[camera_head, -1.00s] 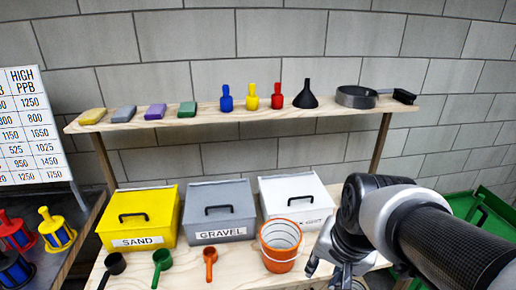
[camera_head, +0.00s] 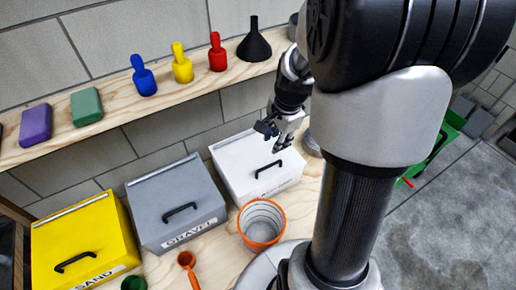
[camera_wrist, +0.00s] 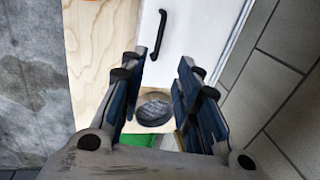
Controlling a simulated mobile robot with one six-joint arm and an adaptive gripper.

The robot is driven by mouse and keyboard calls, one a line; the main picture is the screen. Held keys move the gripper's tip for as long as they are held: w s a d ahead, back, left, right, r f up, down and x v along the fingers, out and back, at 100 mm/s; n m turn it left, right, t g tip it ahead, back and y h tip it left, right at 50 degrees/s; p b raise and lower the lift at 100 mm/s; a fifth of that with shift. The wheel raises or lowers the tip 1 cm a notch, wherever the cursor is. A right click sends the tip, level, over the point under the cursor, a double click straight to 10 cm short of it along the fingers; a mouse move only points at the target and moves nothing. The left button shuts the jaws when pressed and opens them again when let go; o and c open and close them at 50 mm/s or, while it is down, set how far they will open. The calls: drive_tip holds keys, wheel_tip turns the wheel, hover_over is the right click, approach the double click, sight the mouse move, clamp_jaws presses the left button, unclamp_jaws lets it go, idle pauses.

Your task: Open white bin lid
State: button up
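The white bin (camera_head: 252,165) stands on the wooden table, right of the gravel bin, with its lid closed. Its black handle (camera_head: 268,169) lies on the lid near the front edge. My gripper (camera_head: 281,140) is above the lid in the head view, pointing down, apart from the handle. In the wrist view my gripper (camera_wrist: 158,100) shows two blue-padded fingers spread apart with nothing between them. The white lid (camera_wrist: 203,32) and the black handle (camera_wrist: 158,35) appear beyond the fingertips there.
The grey gravel bin (camera_head: 165,190) and yellow sand bin (camera_head: 75,235) stand to the left. An orange-rimmed bucket (camera_head: 262,225) stands in front of the white bin. A round sieve (camera_wrist: 154,107) lies beside the white bin.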

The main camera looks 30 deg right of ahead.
sight(268, 166)
drive_tip(key=w+f+b, duration=0.1)
drive_tip(key=f, duration=0.4)
drive_tip(key=w+f+b, duration=0.1)
drive_tip(key=f+b, duration=0.1)
drive_tip(key=f, duration=0.3)
drive_tip(key=w+f+b, duration=0.1)
drive_tip(key=f+b, duration=0.1)
drive_tip(key=f, duration=0.3)
drive_tip(key=shift+f, duration=0.3)
drive_tip(key=shift+c, duration=0.5)
clamp_jaws()
